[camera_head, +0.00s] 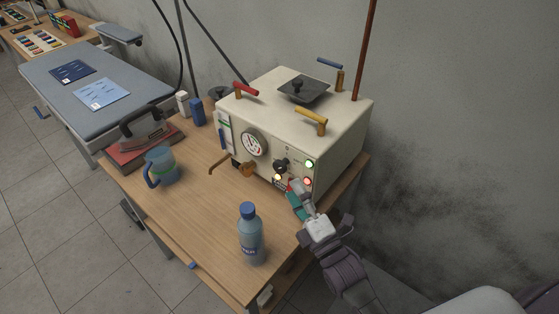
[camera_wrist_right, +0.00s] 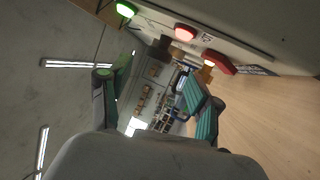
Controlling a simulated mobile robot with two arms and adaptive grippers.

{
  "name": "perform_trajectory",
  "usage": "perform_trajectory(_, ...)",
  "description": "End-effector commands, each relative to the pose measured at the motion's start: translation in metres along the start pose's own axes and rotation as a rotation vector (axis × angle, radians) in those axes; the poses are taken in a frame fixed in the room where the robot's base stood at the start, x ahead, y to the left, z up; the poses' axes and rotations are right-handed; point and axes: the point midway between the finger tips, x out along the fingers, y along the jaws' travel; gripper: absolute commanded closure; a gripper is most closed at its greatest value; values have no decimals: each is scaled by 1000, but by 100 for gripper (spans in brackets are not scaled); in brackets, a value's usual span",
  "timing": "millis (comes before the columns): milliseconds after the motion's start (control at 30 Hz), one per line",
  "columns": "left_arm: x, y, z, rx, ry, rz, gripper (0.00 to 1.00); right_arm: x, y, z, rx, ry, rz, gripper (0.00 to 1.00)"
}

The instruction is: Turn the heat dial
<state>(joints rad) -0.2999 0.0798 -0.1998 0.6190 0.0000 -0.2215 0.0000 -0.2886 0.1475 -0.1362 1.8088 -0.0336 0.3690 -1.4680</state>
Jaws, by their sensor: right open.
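The heat dial looks to be the black knob (camera_head: 281,165) on the front panel of a cream boiler box (camera_head: 325,163). In the right wrist view a dark knob-like shape (camera_wrist_right: 167,48) shows beyond the fingertips, partly in shadow. My right gripper (camera_head: 296,189) is at the lower front of the panel, just below and right of the knob. In the right wrist view its teal fingers (camera_wrist_right: 152,78) are spread apart with nothing held between them. Contact with the knob is not visible. My left gripper is out of view.
Around the knob are a green lamp (camera_head: 309,164), a red lamp (camera_head: 307,181), an amber lamp (camera_head: 278,177) and a gauge (camera_head: 253,144). A bottle (camera_head: 251,236) and a jug (camera_head: 161,167) stand on the wooden table (camera_head: 205,215).

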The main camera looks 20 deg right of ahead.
Motion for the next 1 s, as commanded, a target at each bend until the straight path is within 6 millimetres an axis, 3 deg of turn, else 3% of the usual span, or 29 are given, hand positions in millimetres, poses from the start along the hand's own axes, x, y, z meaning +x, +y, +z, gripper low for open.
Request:
perform_trajectory(100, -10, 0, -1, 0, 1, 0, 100, 29, 4, 0, 1, 0, 4, 37)
perform_trajectory(300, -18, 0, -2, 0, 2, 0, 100, 62, 3, 0, 2, 0, 2, 37)
perform_trajectory(500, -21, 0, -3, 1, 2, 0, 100, 77, 1, 0, 2, 1, 1, 37)
perform_trajectory(800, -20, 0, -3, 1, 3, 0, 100, 79, 0, 0, 2, 0, 1, 37)
perform_trajectory(1000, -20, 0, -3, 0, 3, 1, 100, 79, 0, 0, 2, 0, 1, 68)
